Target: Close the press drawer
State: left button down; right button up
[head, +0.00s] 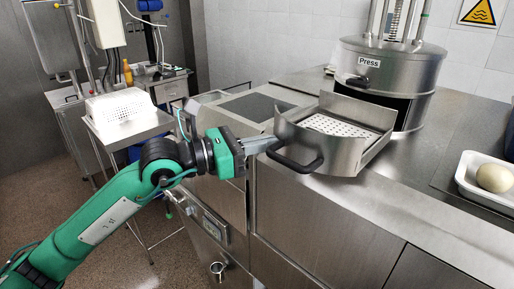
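The press (418,74) is a round steel cylinder labelled "Press" on the counter at the upper right, with a dark opening low in its front. Its drawer (345,160) is a steel tray with a perforated bottom. The drawer stands out in front of the opening, towards the counter's front edge. A black curved handle (318,163) is on its front wall. My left gripper (272,145) is close to the left end of the handle, with its grey fingers pointing right. I cannot tell whether they touch the drawer or how far apart they are. My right gripper is not in view.
A white tray (480,193) with a pale round item (494,178) lies at the right. A white perforated basket (122,112) stands on a small side table at the left. The counter right of the drawer is clear.

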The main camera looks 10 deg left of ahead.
aim_at(300, 124)
pick_arm(q)
jog(key=w+d+b, duration=0.1)
jog(key=w+d, duration=0.1)
jog(key=w, duration=0.1)
jog(key=w+d, duration=0.2)
jog(key=w, duration=0.1)
jog(key=w+d+b, duration=0.1)
jog(key=w+d, duration=0.1)
jog(key=w, duration=0.1)
jog(key=shift+d+f+b, duration=0.1)
jog(key=shift+d+b, duration=0.25)
jog(key=shift+w+d, duration=0.2)
jog(key=shift+w, duration=0.05)
jog(key=shift+s+a, duration=0.1)
